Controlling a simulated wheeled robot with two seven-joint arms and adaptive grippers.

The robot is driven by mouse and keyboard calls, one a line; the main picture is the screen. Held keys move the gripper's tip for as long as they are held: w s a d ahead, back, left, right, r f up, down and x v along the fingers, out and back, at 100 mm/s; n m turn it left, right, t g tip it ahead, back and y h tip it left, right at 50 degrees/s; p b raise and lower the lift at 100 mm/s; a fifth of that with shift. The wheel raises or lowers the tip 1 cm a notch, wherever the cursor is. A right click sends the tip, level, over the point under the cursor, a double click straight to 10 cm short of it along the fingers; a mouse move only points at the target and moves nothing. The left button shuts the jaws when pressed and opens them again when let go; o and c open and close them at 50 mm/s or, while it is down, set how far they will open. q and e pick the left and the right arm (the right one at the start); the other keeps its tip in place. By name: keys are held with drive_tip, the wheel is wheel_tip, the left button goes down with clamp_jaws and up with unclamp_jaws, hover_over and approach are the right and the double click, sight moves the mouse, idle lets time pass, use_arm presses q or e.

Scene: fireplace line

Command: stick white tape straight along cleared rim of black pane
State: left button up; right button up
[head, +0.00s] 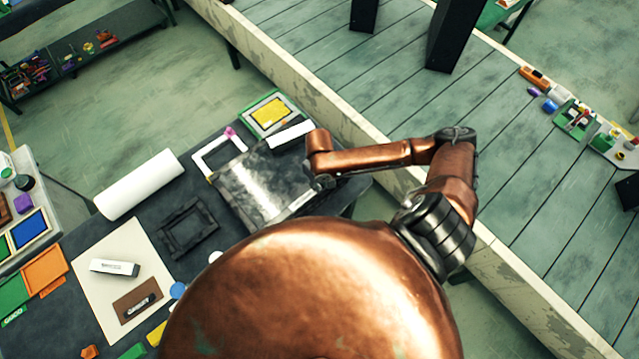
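The black pane (252,188) lies on the dark table in the head view, its surface mottled grey with a bright glare. A short white strip (288,136) lies across or just above its upper right corner; I cannot tell whether it is the white tape. A pale band shows along the pane's lower right edge. My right gripper (320,183) is small and dark, at the pane's right edge, below the copper wrist. Its fingers are too small to read, and I cannot tell whether it touches the pane. My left gripper is out of view.
A white roll (138,185), a dark frame (187,229) and a white frame (205,164) lie around the pane. A green tray with a yellow pad (270,114) stands behind it. A board (95,290) holds a white block. A raised slatted platform (390,100) borders the right.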

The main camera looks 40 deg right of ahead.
drive_tip(key=shift+r, duration=0.1)
wheel_tip(320, 180, up, 12)
idle(0.6)
idle(0.4)
